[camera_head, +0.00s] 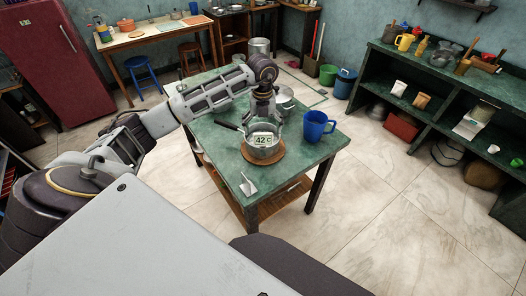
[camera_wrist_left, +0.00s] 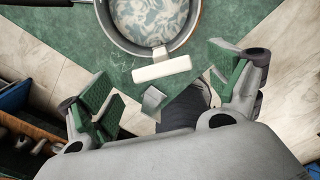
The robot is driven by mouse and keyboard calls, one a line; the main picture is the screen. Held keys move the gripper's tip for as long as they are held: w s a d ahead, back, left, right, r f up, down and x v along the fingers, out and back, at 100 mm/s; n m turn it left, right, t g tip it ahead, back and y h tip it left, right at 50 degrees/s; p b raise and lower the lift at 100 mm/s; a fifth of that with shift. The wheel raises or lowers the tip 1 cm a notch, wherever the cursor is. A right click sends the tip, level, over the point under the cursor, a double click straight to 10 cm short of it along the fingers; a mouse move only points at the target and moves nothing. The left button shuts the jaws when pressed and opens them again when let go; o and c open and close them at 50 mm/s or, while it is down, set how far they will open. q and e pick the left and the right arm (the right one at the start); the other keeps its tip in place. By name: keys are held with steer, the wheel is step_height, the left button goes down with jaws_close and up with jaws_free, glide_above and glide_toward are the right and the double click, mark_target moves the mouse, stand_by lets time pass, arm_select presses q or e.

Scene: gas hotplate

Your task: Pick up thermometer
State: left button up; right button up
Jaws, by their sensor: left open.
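The thermometer (camera_head: 263,140) has a white display reading 42 °C and sits at the near rim of a metal saucepan (camera_head: 267,154) on the green table. In the left wrist view the thermometer (camera_wrist_left: 161,70) shows from above as a white bar with a clip part reaching the saucepan rim (camera_wrist_left: 196,28). The pan holds a pale, marbled content. My left gripper (camera_head: 263,112) is above the pan, pointing down. In the left wrist view the gripper (camera_wrist_left: 166,82) is open and empty, its green-padded fingers apart on either side of the thermometer. My right gripper is not visible.
A blue mug (camera_head: 316,126) stands right of the pan on the green table (camera_head: 215,150). A metal pot (camera_head: 285,99) stands behind it. A small pale object (camera_head: 248,186) lies near the front edge. A dark pan handle (camera_head: 227,125) sticks out left.

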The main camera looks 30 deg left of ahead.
mark_target(263, 136)
arm_select(q)
steer(key=shift+f, duration=0.4)
step_height(263, 136, down, 3)
steer(key=shift+d+f+p, duration=0.1)
steer(key=shift+d+p, duration=0.05)
steer(key=shift+p, duration=0.3)
steer(key=shift+f, duration=0.2)
steer(key=shift+c, duration=0.6)
steer(key=c, duration=1)
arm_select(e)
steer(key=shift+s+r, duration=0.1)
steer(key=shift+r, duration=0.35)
arm_select(q)
steer(key=shift+r, duration=0.1)
